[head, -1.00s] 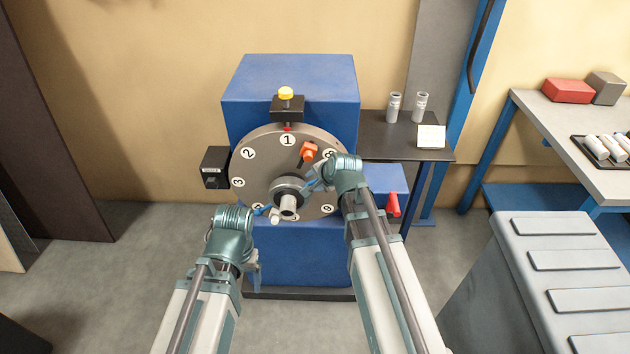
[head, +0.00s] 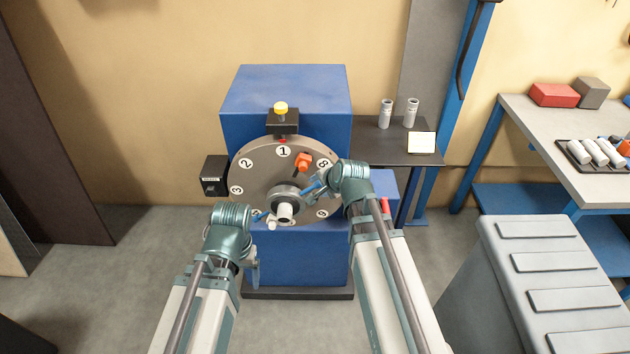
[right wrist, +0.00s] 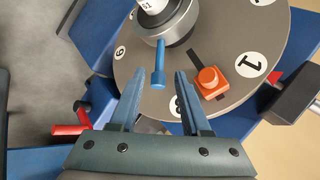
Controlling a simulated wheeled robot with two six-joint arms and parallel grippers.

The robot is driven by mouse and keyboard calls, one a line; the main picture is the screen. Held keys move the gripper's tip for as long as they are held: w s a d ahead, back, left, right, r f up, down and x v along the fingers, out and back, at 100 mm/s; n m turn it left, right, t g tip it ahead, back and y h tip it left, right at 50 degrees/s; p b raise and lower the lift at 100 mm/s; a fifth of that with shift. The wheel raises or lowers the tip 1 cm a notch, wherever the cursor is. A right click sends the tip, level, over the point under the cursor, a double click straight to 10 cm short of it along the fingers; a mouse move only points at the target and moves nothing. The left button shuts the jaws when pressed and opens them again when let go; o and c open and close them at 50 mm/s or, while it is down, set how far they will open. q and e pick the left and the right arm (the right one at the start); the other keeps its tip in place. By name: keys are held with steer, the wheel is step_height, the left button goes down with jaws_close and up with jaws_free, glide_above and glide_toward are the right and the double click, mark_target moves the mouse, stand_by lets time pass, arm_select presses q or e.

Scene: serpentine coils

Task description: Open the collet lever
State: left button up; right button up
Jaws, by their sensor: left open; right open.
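A blue lever (right wrist: 158,66) sticks out from the grey collet hub (right wrist: 170,22) at the middle of the grey numbered disc (head: 262,160) on the blue machine. My right gripper (right wrist: 158,78) is open in the right wrist view, with the lever's thick end between its fingertips and a gap visible on each side. In the head view my right gripper (head: 316,187) is just right of the hub; lever and fingers are hard to tell apart there. My left gripper (head: 262,215) is open at the disc's lower left edge, with nothing seen in it.
An orange block (right wrist: 211,82) sits on the disc beside my right fingers. A red handle (head: 384,206) is right of the disc, partly behind my right arm. A black box (head: 215,176) flanks the disc at left. A grey cabinet (head: 550,255) stands at the right.

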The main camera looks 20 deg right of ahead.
arm_select(q)
steer(key=r+p, duration=0.3)
steer(key=r, duration=0.1)
steer(key=shift+s+d+r, duration=0.1)
steer(key=shift+s+d, duration=0.15)
steer(key=shift+s, duration=0.15)
arm_select(e)
steer(key=v, duration=0.5)
steer(key=shift+s+r, duration=0.2)
